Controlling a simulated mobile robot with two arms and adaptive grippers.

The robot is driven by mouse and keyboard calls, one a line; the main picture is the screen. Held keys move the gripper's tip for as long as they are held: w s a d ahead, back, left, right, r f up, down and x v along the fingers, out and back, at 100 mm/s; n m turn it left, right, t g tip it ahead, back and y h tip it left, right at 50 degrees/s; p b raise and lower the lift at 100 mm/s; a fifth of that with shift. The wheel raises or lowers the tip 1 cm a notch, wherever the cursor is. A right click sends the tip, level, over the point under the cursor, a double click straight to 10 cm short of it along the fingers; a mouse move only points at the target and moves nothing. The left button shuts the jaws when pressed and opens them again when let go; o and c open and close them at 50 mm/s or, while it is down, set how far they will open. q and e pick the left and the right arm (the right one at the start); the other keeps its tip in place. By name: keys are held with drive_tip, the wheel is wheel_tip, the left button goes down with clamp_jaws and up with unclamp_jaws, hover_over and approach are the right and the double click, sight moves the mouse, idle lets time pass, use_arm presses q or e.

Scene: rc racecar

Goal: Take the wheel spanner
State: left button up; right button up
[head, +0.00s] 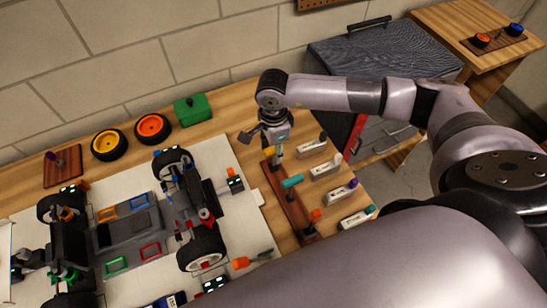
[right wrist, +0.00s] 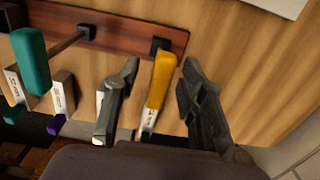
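My right gripper (head: 275,147) is over the far end of a dark wooden tool rack (head: 290,207). In the right wrist view its two fingers (right wrist: 155,105) are open, one on each side of a yellow-handled tool (right wrist: 160,80). A gap shows on the right of the handle; contact on the left cannot be told. A teal-handled tool (head: 292,181) sits on the rack too and shows in the right wrist view (right wrist: 31,62). An orange-handled tool (head: 315,215) is at the near end. I cannot read which one is the wheel spanner. My left gripper is not in view.
Several labelled white holders (head: 325,171) stand right of the rack. The racecar (head: 130,230) is on a white mat left of it. Loose yellow (head: 108,145) and orange (head: 152,128) wheels and a green box (head: 192,109) lie behind. A grey cabinet (head: 375,58) stands at the back right.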

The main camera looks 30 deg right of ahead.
clamp_jaws()
drive_tip(key=shift+r, duration=0.1)
idle(0.6)
